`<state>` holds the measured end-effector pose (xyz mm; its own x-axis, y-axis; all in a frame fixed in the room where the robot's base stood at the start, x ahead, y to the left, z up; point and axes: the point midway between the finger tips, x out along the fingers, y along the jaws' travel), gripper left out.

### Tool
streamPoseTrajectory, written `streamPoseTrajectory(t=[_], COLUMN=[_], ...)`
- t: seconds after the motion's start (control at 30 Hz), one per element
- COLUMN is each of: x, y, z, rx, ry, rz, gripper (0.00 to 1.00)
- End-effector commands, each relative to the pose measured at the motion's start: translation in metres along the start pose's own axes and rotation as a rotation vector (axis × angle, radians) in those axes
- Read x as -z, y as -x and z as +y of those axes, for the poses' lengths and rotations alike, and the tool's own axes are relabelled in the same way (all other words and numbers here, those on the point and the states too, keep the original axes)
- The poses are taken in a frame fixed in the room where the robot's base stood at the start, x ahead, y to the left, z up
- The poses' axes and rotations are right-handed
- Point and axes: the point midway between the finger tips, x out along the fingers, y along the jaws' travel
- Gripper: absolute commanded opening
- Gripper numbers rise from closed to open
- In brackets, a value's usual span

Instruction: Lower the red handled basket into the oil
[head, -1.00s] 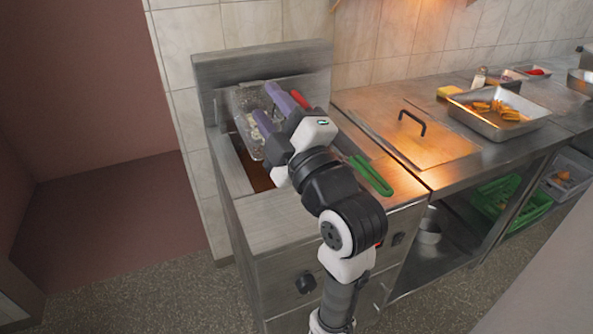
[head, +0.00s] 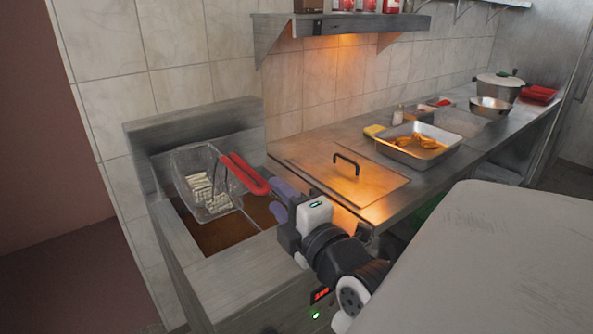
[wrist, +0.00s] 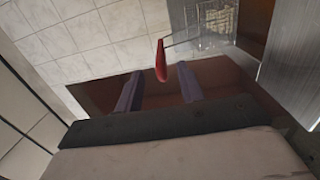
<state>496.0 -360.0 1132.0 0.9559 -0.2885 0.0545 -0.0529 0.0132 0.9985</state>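The red handled basket (head: 190,172) is a wire mesh basket with pale pieces in it. It sits tilted, at least partly above the brown oil (head: 222,238), at the back left of the fryer. Its red handle (head: 243,174) points right, toward my gripper (head: 274,198). My gripper has purple fingers and is just right of and slightly below the handle's end in the head view. In the wrist view the fingers stand apart with nothing between them, and the red handle (wrist: 161,62) shows beyond the fingertips. The basket mesh (wrist: 205,18) is partly cut off there.
A metal lid with a black handle (head: 346,160) covers the counter right of the fryer. A steel tray (head: 395,150) with orange food stands farther right. A shelf (head: 350,24) hangs on the wall above. A pale surface (head: 480,260) fills the lower right.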

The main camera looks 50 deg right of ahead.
Motion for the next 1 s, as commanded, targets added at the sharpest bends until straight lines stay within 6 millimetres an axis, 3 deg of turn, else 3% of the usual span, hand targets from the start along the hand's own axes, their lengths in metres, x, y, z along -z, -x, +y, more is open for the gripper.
streamPoseTrajectory(t=[0.2,0.4,0.8,1.0], x=[0.001,0.0,0.0,0.0], y=[-0.042,-0.065,-0.072,-0.072], z=[0.003,0.002,0.0,0.0], rx=[0.002,0.001,0.0,0.0], ry=[-0.003,-0.001,0.0,0.0], rz=[0.002,0.0,-0.001,-0.001], gripper=[0.38,0.38,0.38,0.13])
